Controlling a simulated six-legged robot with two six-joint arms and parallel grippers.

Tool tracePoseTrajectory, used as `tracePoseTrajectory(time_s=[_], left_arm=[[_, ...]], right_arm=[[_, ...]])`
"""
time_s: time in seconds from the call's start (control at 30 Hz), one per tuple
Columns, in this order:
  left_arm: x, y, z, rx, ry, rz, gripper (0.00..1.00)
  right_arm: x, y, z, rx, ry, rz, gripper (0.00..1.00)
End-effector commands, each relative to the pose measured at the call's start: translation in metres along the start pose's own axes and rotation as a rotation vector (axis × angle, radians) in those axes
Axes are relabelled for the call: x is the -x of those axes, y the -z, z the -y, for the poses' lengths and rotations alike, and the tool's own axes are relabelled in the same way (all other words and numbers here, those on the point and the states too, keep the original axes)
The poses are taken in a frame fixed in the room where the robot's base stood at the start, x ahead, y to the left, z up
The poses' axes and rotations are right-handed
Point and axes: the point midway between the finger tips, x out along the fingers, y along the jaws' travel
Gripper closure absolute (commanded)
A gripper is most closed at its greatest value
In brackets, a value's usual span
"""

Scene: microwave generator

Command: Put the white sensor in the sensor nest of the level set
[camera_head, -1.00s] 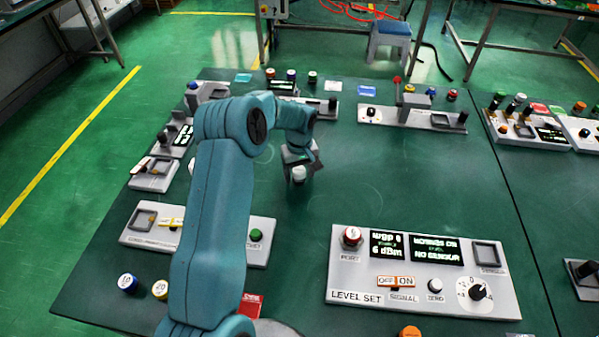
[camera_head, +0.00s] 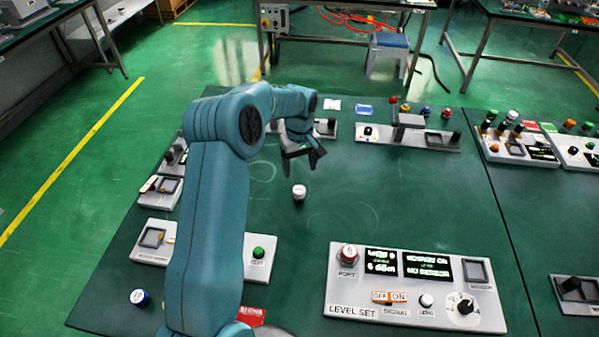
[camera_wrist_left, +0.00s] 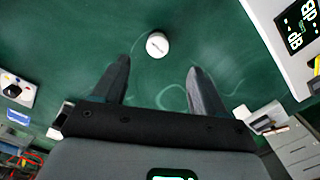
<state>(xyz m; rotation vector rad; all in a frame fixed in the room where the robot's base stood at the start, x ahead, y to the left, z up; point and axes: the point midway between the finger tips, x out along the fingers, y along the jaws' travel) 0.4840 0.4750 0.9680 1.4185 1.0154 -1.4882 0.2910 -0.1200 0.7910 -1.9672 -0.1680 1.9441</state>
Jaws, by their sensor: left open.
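The white sensor (camera_head: 299,193) is a small white cylinder standing upright on the green table, left of the level set and farther back. In the left wrist view it (camera_wrist_left: 158,45) lies beyond my fingertips, roughly centred between them. My left gripper (camera_head: 303,157) is open and empty, above and behind the sensor, apart from it. Its two dark fingers (camera_wrist_left: 160,70) are spread in the wrist view. The level set (camera_head: 340,290) is a light grey panel at front right. Its sensor nest (camera_head: 476,271), a dark-framed square recess at the panel's upper right, looks empty. My right gripper is not in view.
Another grey panel with a green button (camera_head: 258,253) sits at front left, partly behind my left arm. A blue-sided round piece (camera_head: 140,298) stands near the front left. Several panels line the back, one with a raised block (camera_head: 411,120). The table between sensor and level set is clear.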

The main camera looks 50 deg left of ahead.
Motion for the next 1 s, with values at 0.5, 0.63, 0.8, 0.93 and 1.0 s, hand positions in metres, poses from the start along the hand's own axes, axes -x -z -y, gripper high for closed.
tracePoseTrajectory(time_s=[0.5, 0.63, 0.8, 0.93, 1.0], left_arm=[[-0.019, 0.022, 0.004, 0.255, -0.035, 0.115, 0.28], [-0.047, 0.019, 0.003, 0.254, -0.036, 0.114, 0.28], [-0.066, 0.017, 0.001, 0.254, -0.037, 0.112, 0.28], [-0.071, 0.016, 0.001, 0.254, -0.037, 0.113, 0.28], [-0.076, 0.015, 0.001, 0.253, -0.036, 0.113, 0.28]], right_arm=[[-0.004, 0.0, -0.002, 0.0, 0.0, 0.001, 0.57], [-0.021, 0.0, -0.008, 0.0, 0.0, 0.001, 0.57], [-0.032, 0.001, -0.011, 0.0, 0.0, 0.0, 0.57], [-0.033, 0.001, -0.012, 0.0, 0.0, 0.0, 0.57], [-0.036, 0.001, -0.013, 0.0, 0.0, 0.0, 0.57]])
